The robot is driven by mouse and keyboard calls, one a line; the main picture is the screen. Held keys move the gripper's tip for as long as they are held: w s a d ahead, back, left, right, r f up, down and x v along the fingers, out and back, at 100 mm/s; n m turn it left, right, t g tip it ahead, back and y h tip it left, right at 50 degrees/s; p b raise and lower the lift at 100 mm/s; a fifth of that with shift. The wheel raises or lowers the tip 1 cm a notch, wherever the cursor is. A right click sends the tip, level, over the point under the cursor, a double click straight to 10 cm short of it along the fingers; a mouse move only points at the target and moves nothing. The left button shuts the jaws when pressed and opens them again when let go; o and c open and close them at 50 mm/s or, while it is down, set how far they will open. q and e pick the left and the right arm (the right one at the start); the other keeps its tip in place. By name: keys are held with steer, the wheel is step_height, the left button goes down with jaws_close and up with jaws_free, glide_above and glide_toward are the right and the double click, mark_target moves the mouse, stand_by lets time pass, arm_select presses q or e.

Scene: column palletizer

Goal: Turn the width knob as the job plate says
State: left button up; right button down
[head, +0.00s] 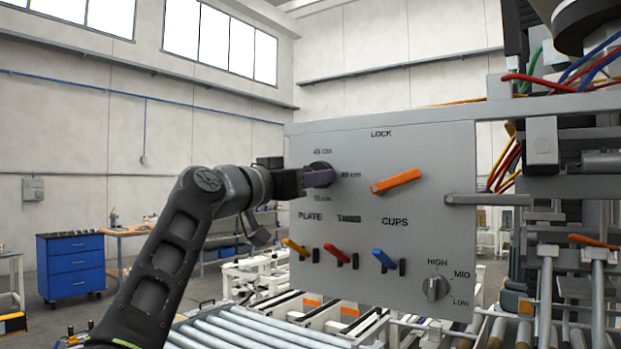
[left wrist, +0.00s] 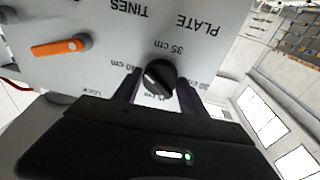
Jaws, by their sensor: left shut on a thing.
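The width knob (left wrist: 158,75) is a round black dial on the grey control panel (head: 440,160), with cm marks around it. In the head view the knob (head: 320,167) is partly hidden behind my left gripper (head: 321,179). In the left wrist view the fingers of my left gripper (left wrist: 158,92) stand on either side of the knob, shut on it. 35 cm and 40 cm read near it upside down in that view; the mark by the fingers is partly hidden. I cannot tell clearly which mark the knob points to. No job plate is legible. My right gripper is not in view.
An orange LOCK handle (head: 396,181) sits right of the knob. Below are yellow (head: 294,247), red (head: 336,253) and blue (head: 384,259) levers and a HIGH/MID/LOW dial (head: 435,288). A roller conveyor (head: 250,330) lies below; cables and machinery stand at right.

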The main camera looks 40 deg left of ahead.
arm_select(q)
steer(key=m+p, duration=0.1)
steer(key=m, duration=0.4)
steer(key=m+g+h+p, duration=0.1)
steer(key=m+p, duration=0.1)
steer(key=m, duration=0.4)
steer(key=shift+a+r+g, duration=0.15)
steer(key=shift+g, duration=0.15)
steer(key=shift+m, duration=0.4)
steer(key=o, duration=1.3)
steer(key=shift+o, duration=0.2)
